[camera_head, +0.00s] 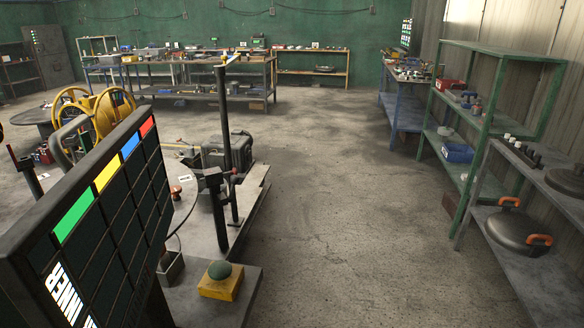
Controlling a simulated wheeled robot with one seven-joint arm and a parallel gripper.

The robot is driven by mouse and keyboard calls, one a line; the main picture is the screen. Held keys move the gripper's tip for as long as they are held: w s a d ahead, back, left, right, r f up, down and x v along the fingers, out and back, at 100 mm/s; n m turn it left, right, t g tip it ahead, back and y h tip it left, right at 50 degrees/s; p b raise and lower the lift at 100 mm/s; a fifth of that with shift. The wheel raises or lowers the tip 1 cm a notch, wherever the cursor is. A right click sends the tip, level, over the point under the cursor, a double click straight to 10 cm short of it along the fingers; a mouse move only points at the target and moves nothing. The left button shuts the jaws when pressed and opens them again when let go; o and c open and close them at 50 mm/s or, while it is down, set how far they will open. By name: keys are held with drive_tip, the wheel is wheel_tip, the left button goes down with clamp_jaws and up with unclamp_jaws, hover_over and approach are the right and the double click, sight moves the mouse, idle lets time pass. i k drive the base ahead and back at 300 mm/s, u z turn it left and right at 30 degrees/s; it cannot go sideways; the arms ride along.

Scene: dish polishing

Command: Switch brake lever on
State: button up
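My gripper is not in view. I cannot tell for sure which part is the brake lever. On the machine's metal bed (205,240) in the middle stands a shorter dark upright post (218,215) with a wider head. Close beside it is a thin dark rod (234,205). Behind them rises a tall dark post (224,115) with a yellow tip. At the left edge a dark upright lever (27,172) with a reddish top stands near the yellow wheels (108,112). Whether any lever is on or off does not show.
A dark panel (115,225) with coloured tiles blocks the lower left. A yellow box with a green button (220,282) sits at the bed's near end. Bare floor (340,220) is open to the right. A green shelf (490,95) and a rack with a lidded pot (512,230) line the right wall.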

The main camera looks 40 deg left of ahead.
sight(235, 180)
drive_tip(key=u, duration=1.3)
drive_tip(key=i, duration=2.65)
drive_tip(key=u, duration=0.4)
